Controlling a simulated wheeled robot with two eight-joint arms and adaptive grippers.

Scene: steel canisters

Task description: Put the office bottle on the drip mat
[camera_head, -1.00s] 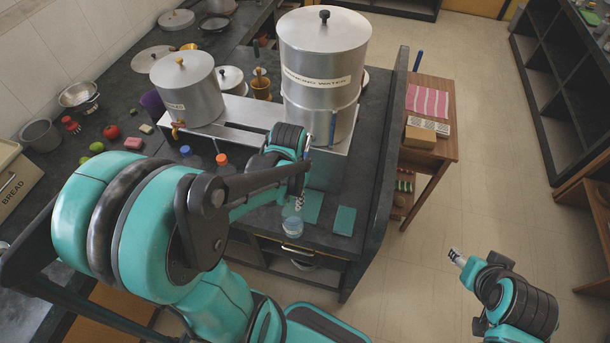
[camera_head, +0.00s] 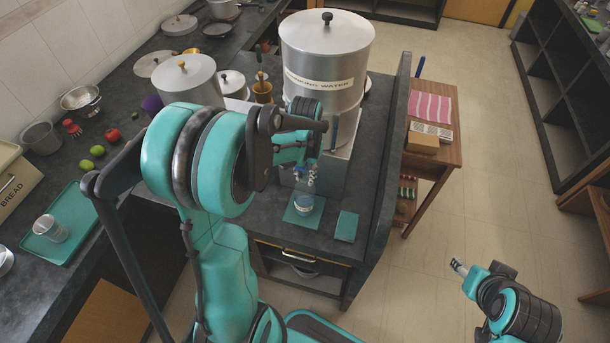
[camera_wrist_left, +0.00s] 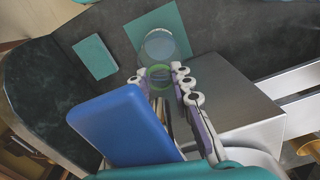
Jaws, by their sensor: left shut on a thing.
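The office bottle (camera_head: 304,204), clear and bluish, appears upright over the larger teal square mat (camera_head: 291,217), likely the drip mat, in front of the steel stand. In the left wrist view, the bottle (camera_wrist_left: 158,46) overlaps the mat (camera_wrist_left: 176,18). I cannot tell whether its base touches the mat. My left gripper (camera_head: 308,175) is shut on the bottle's upper part; its fingers (camera_wrist_left: 165,82) show beside a green ring. My right gripper (camera_head: 458,266) is far off at lower right over the floor; its jaw opening is unclear.
A smaller teal piece (camera_head: 346,226) lies to the right of the mat. The large water urn (camera_head: 325,60) stands behind on its steel stand (camera_head: 325,178). A blue flat piece (camera_wrist_left: 125,125) is close to the left wrist camera. A raised dark counter edge (camera_head: 390,170) borders the right.

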